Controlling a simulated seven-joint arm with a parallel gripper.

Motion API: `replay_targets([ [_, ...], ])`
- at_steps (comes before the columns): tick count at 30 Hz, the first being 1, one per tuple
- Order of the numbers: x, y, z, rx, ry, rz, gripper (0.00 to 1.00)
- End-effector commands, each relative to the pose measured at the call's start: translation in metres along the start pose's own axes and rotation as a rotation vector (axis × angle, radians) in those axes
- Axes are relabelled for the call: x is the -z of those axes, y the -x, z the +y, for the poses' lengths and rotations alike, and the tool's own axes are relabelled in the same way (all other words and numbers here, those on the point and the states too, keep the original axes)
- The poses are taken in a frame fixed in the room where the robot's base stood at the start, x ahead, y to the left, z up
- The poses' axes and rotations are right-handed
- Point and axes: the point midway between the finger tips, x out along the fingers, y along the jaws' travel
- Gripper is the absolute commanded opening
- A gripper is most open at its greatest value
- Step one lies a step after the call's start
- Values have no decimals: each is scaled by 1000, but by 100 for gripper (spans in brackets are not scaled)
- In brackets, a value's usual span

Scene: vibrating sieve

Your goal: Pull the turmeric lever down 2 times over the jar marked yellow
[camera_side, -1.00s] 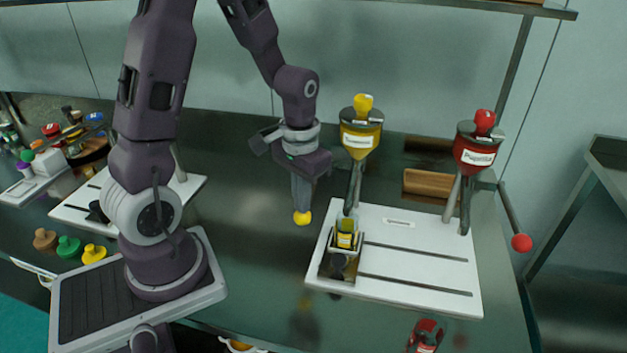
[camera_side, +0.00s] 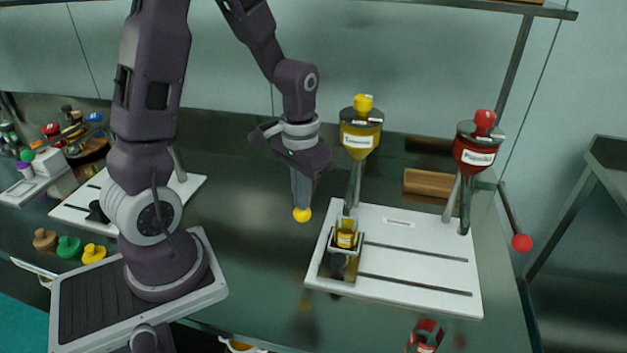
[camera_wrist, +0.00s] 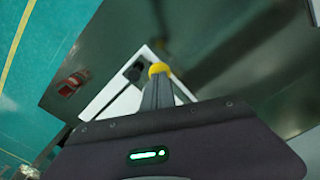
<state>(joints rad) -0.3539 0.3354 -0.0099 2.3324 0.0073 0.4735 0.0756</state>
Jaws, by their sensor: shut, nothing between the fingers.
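The yellow turmeric dispenser (camera_side: 361,135) stands at the back of the white board (camera_side: 420,265). The yellow ball knob of its lever (camera_side: 302,215) sits left of the board and also shows in the wrist view (camera_wrist: 158,69). My gripper (camera_side: 301,204) is shut and points down, its fingertips at the top of the knob, with nothing between them; whether they press on it is hard to tell. The fingers show in the wrist view (camera_wrist: 157,92). The jar with the yellow label (camera_side: 345,237) stands in a dark holder (camera_side: 341,263) at the board's left end, below the turmeric spout.
A red paprika dispenser (camera_side: 477,150) stands at the right, with its red lever knob (camera_side: 522,242) beyond the board. A red-marked jar (camera_side: 425,338) stands at the front edge. A wooden block (camera_side: 430,184) lies behind the board.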

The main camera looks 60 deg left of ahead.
Motion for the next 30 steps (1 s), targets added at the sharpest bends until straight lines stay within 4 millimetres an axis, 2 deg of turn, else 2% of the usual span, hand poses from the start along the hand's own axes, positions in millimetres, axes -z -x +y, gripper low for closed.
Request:
replay_targets([
  [15,1,65,0,0,-1,3,0],
  [30,0,69,0,0,-1,0,0],
])
